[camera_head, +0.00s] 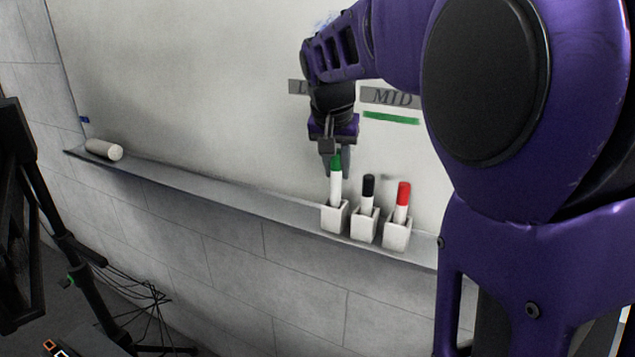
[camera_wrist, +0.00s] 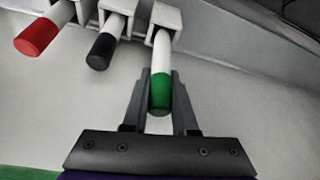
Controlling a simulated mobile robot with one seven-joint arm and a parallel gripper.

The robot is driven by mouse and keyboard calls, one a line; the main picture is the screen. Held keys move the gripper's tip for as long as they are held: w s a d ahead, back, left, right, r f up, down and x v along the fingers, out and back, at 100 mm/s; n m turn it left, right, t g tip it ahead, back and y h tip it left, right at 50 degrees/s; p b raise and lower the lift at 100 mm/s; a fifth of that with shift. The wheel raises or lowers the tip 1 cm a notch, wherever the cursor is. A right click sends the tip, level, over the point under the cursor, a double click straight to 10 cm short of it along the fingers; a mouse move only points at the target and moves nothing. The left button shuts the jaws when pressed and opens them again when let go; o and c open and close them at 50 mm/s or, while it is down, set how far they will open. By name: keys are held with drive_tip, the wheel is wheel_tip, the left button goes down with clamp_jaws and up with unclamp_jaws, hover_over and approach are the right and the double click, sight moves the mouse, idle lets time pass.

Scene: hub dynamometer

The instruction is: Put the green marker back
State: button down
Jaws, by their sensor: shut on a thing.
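The green marker (camera_head: 335,183) has a white body and a green end at the top. It stands upright in the leftmost white holder (camera_head: 334,217) on the whiteboard ledge, its lower part inside. My gripper (camera_head: 336,165) points down from above, shut on the green marker near its green end. In the wrist view the green marker (camera_wrist: 160,88) lies between my two fingers (camera_wrist: 160,100), and its white body runs into the square holder (camera_wrist: 163,22). The bottom of the marker is hidden inside the holder.
A black marker (camera_head: 368,190) and a red marker (camera_head: 402,197) stand in holders just to the right. A white cylinder (camera_head: 104,149) lies at the ledge's left end. The ledge (camera_head: 220,188) between is clear. A green stroke (camera_head: 391,118) is on the whiteboard under the MID label (camera_head: 391,97).

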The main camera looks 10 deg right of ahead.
sight(336, 184)
drive_tip(key=shift+f, duration=1.85)
drive_tip(key=shift+f+b, duration=0.1)
drive_tip(key=shift+b, duration=0.2)
drive_tip(key=c, duration=0.7)
unclamp_jaws()
drive_tip(key=p+v, duration=0.1)
drive_tip(key=v, duration=1.1)
